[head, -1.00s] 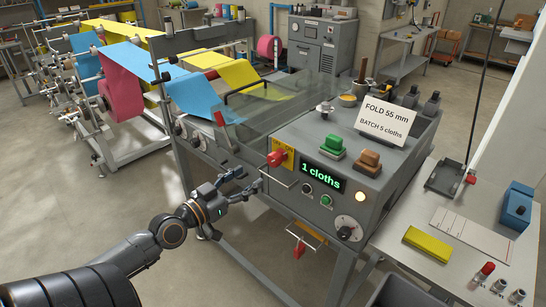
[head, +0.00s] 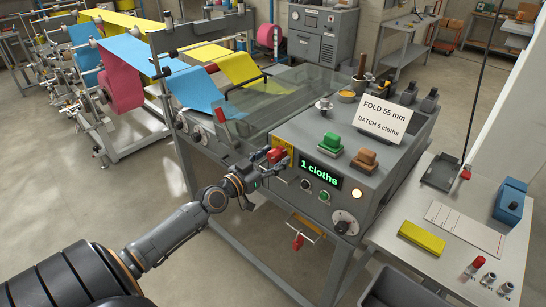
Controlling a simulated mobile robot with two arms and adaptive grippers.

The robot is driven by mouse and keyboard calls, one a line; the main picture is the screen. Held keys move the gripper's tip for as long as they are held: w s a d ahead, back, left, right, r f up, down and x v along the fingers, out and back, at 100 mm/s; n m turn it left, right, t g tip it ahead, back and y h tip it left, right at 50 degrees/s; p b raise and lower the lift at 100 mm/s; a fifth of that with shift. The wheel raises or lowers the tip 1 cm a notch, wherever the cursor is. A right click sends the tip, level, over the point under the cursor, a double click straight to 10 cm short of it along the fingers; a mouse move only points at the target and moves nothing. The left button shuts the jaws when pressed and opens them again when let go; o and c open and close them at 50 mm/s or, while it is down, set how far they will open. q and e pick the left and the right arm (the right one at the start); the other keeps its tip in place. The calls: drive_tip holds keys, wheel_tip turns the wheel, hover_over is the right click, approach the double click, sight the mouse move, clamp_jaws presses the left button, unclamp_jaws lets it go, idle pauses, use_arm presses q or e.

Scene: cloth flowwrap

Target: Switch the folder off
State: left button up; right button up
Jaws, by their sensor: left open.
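The folder (head: 290,210) is a grey machine in the middle of the head view, with a lit green display (head: 320,174) reading "1 cloths". A red rotary switch (head: 277,154) on a yellow plate sits at the left of its front panel. My left gripper (head: 276,168) is open, with its fingertips close to the red switch, just below and in front of it. I cannot tell whether they touch it. My right gripper is not in view.
Green (head: 331,145) and brown (head: 364,160) blocks and a sign (head: 386,118) stand on the folder's top. A clear cover (head: 262,110) lies left of them. A side table (head: 455,262) holds a yellow pad (head: 421,237). A red-handled latch (head: 298,241) hangs below.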

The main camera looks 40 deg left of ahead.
use_arm(q)
drive_tip(key=shift+c, duration=0.5)
drive_tip(key=c, duration=1.1)
drive_tip(key=n, duration=0.4)
drive_tip(key=shift+n+b, duration=0.3)
drive_tip(key=shift+n, duration=0.1)
drive_tip(key=n, duration=0.9)
drive_tip(key=shift+r, duration=0.15)
drive_tip(key=shift+n, duration=1.9)
drive_tip(key=shift+n+p, duration=0.3)
